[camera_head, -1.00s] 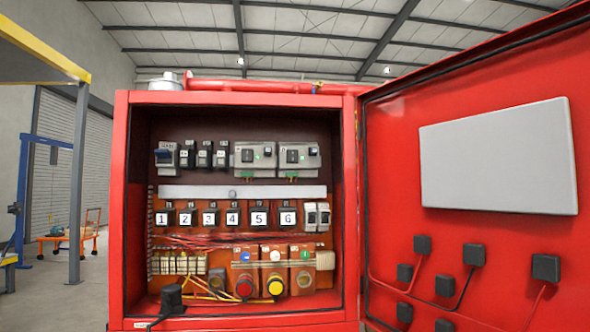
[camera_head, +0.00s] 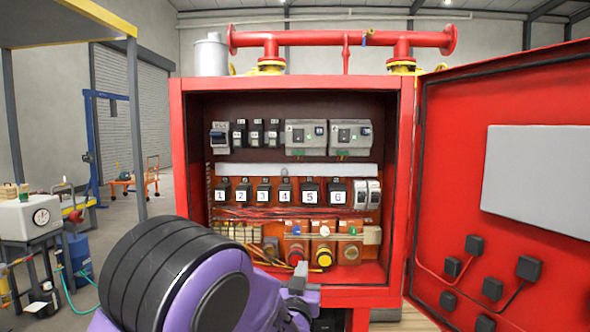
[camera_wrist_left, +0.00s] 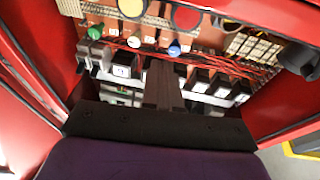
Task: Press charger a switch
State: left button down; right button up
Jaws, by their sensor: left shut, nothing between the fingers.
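Two grey modules with small green marks sit side by side in the top row of the open red cabinet, a left one (camera_head: 306,137) and a right one (camera_head: 350,137). Their lettering is too small to tell which is charger a. My left gripper (camera_head: 303,292) is low in front of the cabinet's bottom edge, below and apart from the modules. In the left wrist view its dark fingers (camera_wrist_left: 163,86) are shut and empty, pointing into the cabinet, which appears upside down. There the fingers and wrist hide most of the module row. My right gripper is out of view.
The cabinet door (camera_head: 505,230) stands open at the right. Numbered breakers (camera_head: 285,193) fill the middle row. A red button (camera_head: 297,255) and a yellow button (camera_head: 322,256) sit below. Red pipes (camera_head: 345,42) run above the cabinet.

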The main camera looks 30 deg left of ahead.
aim_at(296, 137)
pick_arm(q)
jog(key=s+r+n+t+y+p, duration=0.1)
jog(key=s+r+t+y, duration=0.1)
jog(key=r, duration=1)
jog(key=s+r+t+y+p, duration=0.1)
jog(key=r+y, duration=0.2)
jog(key=r, duration=0.9)
jog(key=shift+h, duration=0.3)
jog(key=p+x, duration=0.3)
jog(key=x, duration=0.1)
jog(key=a+f+p+x, duration=0.1)
jog(key=p+x, duration=0.2)
jog(key=x, duration=0.1)
jog(key=w+f+p+x, duration=0.1)
jog(key=p+x, duration=0.2)
jog(key=x, duration=0.2)
jog(key=shift+w+a+f, duration=0.1)
jog(key=shift+a+f, duration=0.1)
jog(key=shift+w+a+f, duration=0.15)
jog(key=shift+w+f, duration=0.05)
jog(key=shift+w, duration=0.05)
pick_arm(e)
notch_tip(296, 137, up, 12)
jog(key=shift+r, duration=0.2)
pick_arm(q)
jog(key=shift+s, duration=0.1)
